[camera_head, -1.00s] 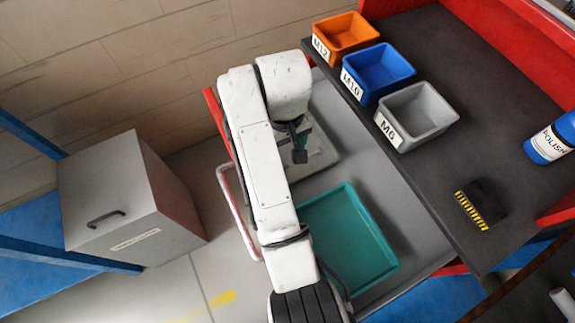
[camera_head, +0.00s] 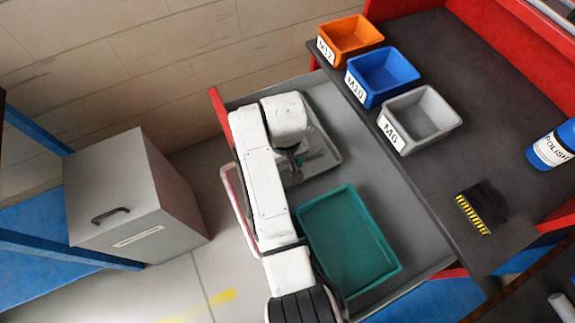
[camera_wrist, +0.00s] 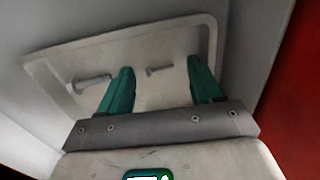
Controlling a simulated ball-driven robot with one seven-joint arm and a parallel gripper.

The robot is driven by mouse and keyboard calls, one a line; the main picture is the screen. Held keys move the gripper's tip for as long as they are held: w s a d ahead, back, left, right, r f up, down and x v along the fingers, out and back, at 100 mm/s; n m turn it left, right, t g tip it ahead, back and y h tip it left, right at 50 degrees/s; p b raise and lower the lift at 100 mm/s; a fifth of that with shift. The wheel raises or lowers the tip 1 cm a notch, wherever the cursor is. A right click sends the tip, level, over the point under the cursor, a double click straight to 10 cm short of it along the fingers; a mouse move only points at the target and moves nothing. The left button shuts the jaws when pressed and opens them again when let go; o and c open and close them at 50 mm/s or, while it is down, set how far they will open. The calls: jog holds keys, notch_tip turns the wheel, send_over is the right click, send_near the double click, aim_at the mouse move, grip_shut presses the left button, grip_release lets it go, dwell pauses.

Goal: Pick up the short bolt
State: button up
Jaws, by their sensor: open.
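The short bolt (camera_wrist: 159,70) lies in a shallow pale grey tray (camera_wrist: 211,28). In the wrist view it shows between the green fingertips of my gripper (camera_wrist: 161,64). My gripper is open with nothing held, and the bolt seems still apart from both fingers. A longer bolt (camera_wrist: 88,83) lies in the same tray to the left, outside the left finger. In the head view the tray (camera_head: 334,157) is partly covered by my arm, my gripper (camera_head: 297,165) is over it, and the bolts are hidden.
An empty green tray (camera_head: 350,240) lies on the grey surface near the gripper. On the dark bench stand the orange M12 bin (camera_head: 350,37), blue M10 bin (camera_head: 383,75) and grey M6 bin (camera_head: 420,118). A grey cabinet (camera_head: 135,195) stands at left.

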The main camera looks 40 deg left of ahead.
jog(key=shift+c, duration=0.5)
jog(key=c, duration=1)
jog(key=shift+r, duration=0.15)
